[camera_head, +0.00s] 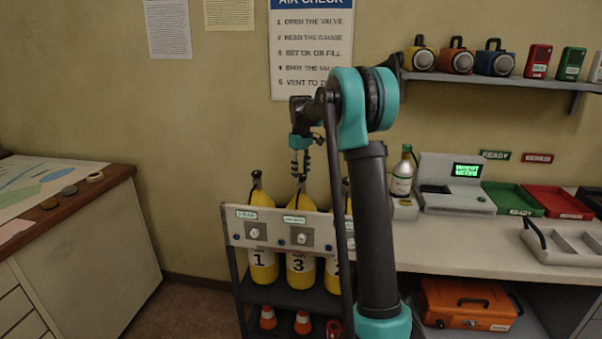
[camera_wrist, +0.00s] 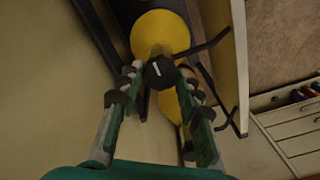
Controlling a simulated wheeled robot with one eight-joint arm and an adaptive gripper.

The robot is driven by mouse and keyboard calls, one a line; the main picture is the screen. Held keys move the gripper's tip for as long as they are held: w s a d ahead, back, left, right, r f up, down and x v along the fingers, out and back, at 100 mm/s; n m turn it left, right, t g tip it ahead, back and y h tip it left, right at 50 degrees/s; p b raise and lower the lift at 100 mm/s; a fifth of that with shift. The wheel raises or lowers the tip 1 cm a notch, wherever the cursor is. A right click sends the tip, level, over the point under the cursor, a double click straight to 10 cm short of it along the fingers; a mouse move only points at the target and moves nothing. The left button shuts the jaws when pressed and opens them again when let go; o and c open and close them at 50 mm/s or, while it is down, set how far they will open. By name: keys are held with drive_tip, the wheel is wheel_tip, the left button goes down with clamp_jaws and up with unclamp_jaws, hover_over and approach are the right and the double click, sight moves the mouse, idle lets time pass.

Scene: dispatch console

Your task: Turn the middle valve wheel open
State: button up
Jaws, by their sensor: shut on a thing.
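Yellow cylinders stand in a rack; the middle one, marked 3 (camera_head: 299,262), is between cylinder 1 (camera_head: 262,258) and cylinder 2, which my arm partly hides. My gripper (camera_head: 299,172) points down over the middle cylinder's top. In the wrist view, the black middle valve wheel (camera_wrist: 158,74) with a white mark sits between my two fingertips. The fingers are shut on it from both sides. The yellow cylinder shoulder (camera_wrist: 160,28) shows beyond the wheel.
A counter (camera_head: 450,235) with a bottle (camera_head: 402,173), a green-display device (camera_head: 455,180) and trays stands right. A shelf (camera_head: 490,82) hangs above. A wooden-edged cabinet (camera_head: 100,225) stands left.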

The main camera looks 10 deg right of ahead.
sight(301, 175)
drive_tip(key=shift+n, duration=0.8)
drive_tip(key=o, duration=1.2)
drive_tip(key=shift+c, duration=0.2)
drive_tip(key=shift+r, duration=0.1)
wheel_tip(301, 175, up, 12)
